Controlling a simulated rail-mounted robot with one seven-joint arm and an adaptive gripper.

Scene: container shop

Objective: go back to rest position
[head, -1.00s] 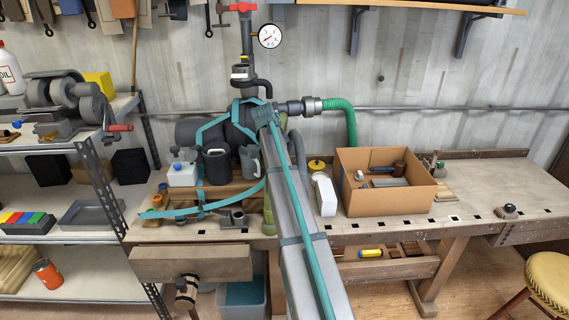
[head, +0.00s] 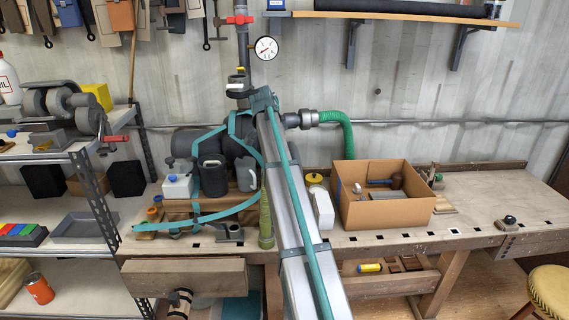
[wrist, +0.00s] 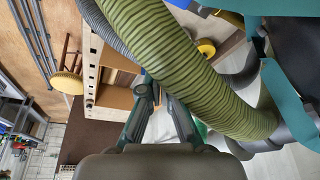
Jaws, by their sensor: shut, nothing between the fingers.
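My gripper (wrist: 157,90) shows in the wrist view with its two dark fingers drawn together and nothing between them. A thick olive ribbed hose (wrist: 180,60) passes close above and to the right of the fingers; I cannot tell whether it touches them. In the head view my arm rises from the bottom middle over the bench, and I cannot make out the gripper there. The olive hose also shows in the head view (head: 266,222), just left of my arm.
A workbench (head: 470,220) carries an open cardboard box (head: 385,212) with tools, a white container (head: 322,208) and dark jugs (head: 212,176). A green hose (head: 347,135) and a gauge (head: 265,49) are at the wall. Shelves (head: 75,255) stand left, a yellow stool (head: 552,285) right.

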